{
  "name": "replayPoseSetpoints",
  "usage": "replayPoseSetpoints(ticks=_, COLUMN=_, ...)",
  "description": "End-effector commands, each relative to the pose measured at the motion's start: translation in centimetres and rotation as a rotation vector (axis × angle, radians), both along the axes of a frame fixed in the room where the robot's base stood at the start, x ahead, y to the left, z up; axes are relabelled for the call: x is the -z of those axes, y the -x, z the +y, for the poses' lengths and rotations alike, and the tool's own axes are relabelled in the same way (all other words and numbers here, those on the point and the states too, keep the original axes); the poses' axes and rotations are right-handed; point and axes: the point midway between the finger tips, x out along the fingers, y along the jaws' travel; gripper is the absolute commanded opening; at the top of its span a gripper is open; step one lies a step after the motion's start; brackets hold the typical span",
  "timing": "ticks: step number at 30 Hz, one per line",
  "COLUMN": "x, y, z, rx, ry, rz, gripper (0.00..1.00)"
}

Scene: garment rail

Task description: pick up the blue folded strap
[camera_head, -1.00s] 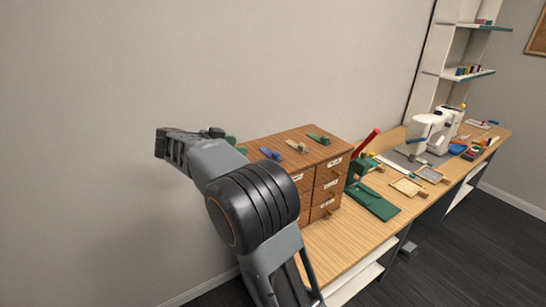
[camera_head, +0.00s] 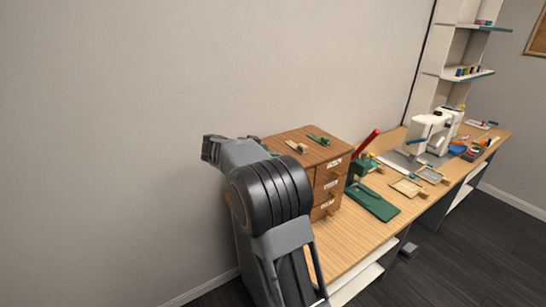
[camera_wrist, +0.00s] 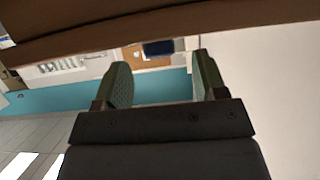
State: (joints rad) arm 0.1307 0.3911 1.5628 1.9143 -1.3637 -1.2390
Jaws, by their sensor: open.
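The blue folded strap does not show clearly in either current view; in the earlier head view it lay on top of the wooden drawer cabinet (camera_head: 318,156), at a spot my arm now covers. My gripper (camera_head: 210,148) is at the left end of my arm, beside the cabinet's left side in the picture. In the wrist view my gripper (camera_wrist: 161,75) is open, its two green-padded fingers apart with nothing between them. A brown wooden surface crosses the top of that view, close by.
A green folded strap (camera_head: 318,139) and a beige piece (camera_head: 296,146) lie on the cabinet top. A green press with a red lever (camera_head: 368,141) stands right of the cabinet on the bench (camera_head: 340,243). A white sewing machine (camera_head: 432,132) stands farther right. The wall is behind.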

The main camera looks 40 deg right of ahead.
Motion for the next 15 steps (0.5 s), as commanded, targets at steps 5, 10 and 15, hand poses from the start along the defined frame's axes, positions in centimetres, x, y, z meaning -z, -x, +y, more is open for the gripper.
replayPoseSetpoints(ticks=5, x=0.7, y=0.1, z=-1.6, rx=0.002, ry=0.0, rz=0.001, gripper=0.65)
replayPoseSetpoints(ticks=10, x=0.8, y=0.1, z=-1.9, rx=0.0, ry=0.0, rz=0.0, gripper=0.65)
replayPoseSetpoints(ticks=15, x=0.8, y=0.1, z=-1.8, rx=0.0, ry=0.0, rz=0.0, gripper=0.61)
